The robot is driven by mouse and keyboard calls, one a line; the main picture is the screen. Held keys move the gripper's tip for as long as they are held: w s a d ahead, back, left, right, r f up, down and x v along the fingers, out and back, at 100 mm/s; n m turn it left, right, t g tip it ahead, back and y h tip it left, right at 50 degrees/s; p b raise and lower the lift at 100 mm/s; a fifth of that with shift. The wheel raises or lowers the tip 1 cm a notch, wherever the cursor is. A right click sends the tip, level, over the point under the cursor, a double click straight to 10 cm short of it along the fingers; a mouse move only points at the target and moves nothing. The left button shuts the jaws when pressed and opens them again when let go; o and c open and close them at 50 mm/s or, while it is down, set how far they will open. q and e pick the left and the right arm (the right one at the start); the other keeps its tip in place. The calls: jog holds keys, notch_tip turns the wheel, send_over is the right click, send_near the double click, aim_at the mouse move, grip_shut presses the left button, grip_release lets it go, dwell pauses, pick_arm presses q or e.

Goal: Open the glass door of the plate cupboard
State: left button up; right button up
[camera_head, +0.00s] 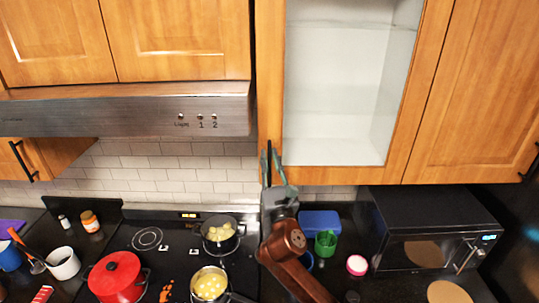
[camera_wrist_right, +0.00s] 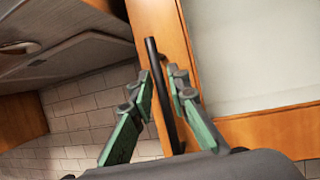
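The plate cupboard's glass door (camera_head: 271,62) has a wooden frame around a clear pane and looks shut, with a pale, empty interior behind it. Its black upright bar handle (camera_wrist_right: 161,95) is at the lower left of the frame. My right gripper (camera_head: 271,152) is raised to this handle from below. In the right wrist view, its two green-and-grey fingers (camera_wrist_right: 161,80) stand on either side of the bar, with narrow gaps showing. The fingers look open around the handle, not clamped on it. My left gripper is not in view.
A range hood (camera_head: 130,112) juts out left of the handle. Below are a stove with a red pot (camera_head: 116,275) and pans of yellow food, a blue container (camera_head: 320,222), a green cup (camera_head: 325,243) and a microwave (camera_head: 430,230). A closed wooden door (camera_head: 480,90) adjoins on the right.

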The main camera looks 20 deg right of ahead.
jog(key=shift+w+r, duration=0.2)
jog(key=shift+w, duration=0.2)
jog(key=shift+c, duration=0.3)
grip_shut()
